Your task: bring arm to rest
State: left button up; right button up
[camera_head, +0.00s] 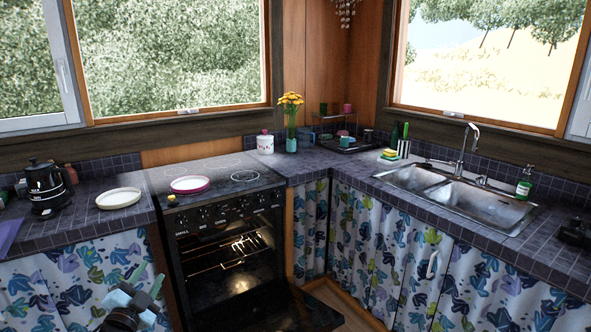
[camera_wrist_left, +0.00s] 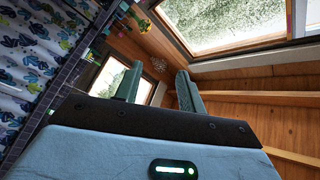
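My left gripper (camera_head: 147,278) shows at the lower left of the head view, in front of the patterned cabinet curtain and below the counter edge. Its two greenish fingers stand apart with nothing between them. In the left wrist view the same gripper (camera_wrist_left: 160,85) is open and empty, with a window and wooden wall behind the fingers. My right gripper is not in either view.
The oven (camera_head: 235,255) has its door (camera_head: 265,312) hanging open, to the right of my left gripper. A white plate (camera_head: 118,198) and black kettle (camera_head: 46,188) stand on the left counter. A pink-rimmed plate (camera_head: 190,184) lies on the stovetop. A double sink (camera_head: 455,195) is at right.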

pick_arm(q)
jog(key=a+f+n+g+y, duration=0.3)
jog(key=f+n+g, duration=0.2)
jog(key=f+n, duration=0.35)
jog(key=s+d+f+g+h, duration=0.2)
jog(key=s+d+f, duration=0.5)
jog(key=s+f, duration=0.55)
jog(key=s+d+f+g, duration=0.1)
jog(key=s+d+f, duration=0.1)
jog(key=s, duration=0.9)
jog(key=s+d+f+n+g+h, duration=0.1)
jog(key=s+d, duration=0.4)
jog(key=s, duration=0.6)
jog(key=s+d+f+g, duration=0.2)
jog(key=s+d+f, duration=0.2)
jog(key=s, duration=0.7)
jog(key=shift+s+d+h, duration=0.2)
jog(key=shift+s+h, duration=0.05)
jog(key=shift+h, duration=0.05)
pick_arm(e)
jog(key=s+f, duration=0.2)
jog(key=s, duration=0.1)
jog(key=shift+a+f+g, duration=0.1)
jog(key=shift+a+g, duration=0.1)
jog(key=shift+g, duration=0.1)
